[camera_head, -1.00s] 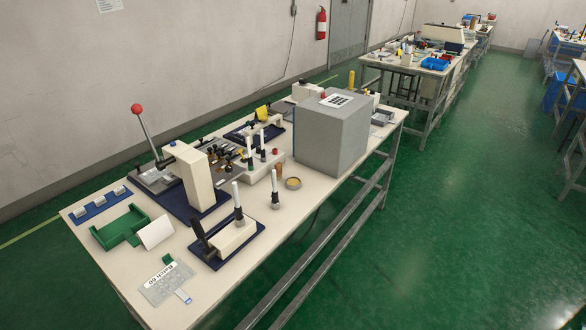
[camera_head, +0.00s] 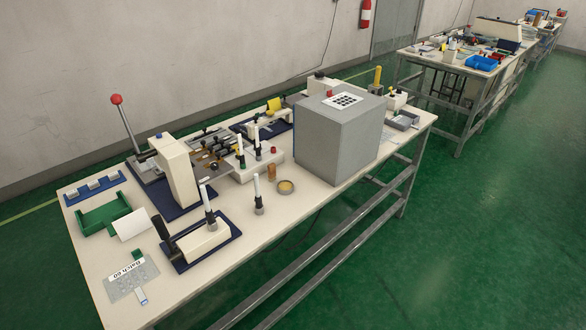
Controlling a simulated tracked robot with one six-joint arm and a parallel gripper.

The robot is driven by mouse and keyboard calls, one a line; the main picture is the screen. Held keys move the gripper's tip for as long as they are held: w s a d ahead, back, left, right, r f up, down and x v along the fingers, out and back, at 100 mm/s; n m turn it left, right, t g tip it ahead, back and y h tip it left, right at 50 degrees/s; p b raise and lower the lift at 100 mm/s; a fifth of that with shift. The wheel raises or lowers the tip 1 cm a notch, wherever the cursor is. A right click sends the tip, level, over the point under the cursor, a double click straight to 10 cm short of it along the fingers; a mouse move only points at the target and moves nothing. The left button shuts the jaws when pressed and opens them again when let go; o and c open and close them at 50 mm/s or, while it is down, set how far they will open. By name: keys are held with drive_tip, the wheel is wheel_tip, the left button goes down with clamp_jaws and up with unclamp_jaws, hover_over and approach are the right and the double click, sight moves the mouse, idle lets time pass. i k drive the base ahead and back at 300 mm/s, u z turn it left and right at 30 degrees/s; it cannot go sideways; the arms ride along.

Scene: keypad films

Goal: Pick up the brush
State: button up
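I cannot pick out the brush for sure at this size. One upright white stick with a dark grey lower part (camera_head: 258,196) stands alone on the near table (camera_head: 262,228), left of a small round tan dish (camera_head: 285,187). A similar white stick (camera_head: 208,205) stands at a cream block on a dark blue base (camera_head: 230,236). More white-topped sticks (camera_head: 257,140) stand on a cream block behind. A dark upright handle (camera_head: 162,230) is at the left end of the blue base. My gripper is not in view.
A large grey box (camera_head: 338,145) fills the table's right middle. A red-knobbed lever press (camera_head: 177,172) stands at the left. A green tray (camera_head: 104,214) and a "Batch 60" bag (camera_head: 132,279) lie near the left end. Green floor (camera_head: 450,250) is open at the right.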

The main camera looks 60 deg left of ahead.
sight(272, 167)
drive_tip(key=u, duration=0.05)
drive_tip(key=i, duration=2)
drive_tip(key=u, duration=3.2)
